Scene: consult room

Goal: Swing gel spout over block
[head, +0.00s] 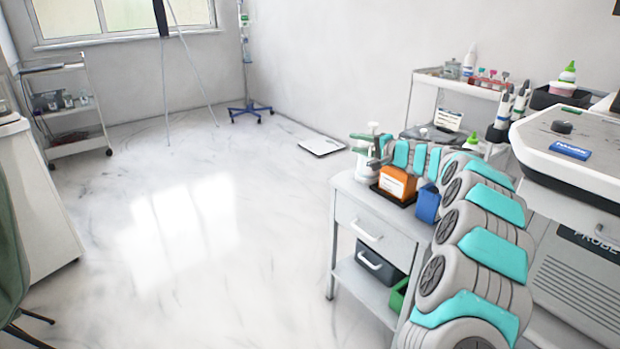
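A white gel bottle (364,168) stands at the far left corner of the small white cabinet top. A green part, which looks like its spout, shows at its upper left, and a white top rises above it. My gripper (376,155) is at the right side of the bottle's upper part, reached from the right. Its fingers are small and partly merged with the bottle, so I cannot tell whether they touch or are closed on it. An orange block (397,183) with a white label sits on a dark base to the right. A blue block-like item (428,204) stands beside it.
The white cabinet (373,228) has a drawer and a lower shelf with a dark bin (379,268) and green bin. A white machine (575,150) stands at right, a shelf cart (462,85) behind. The marble floor (190,220) at left is clear.

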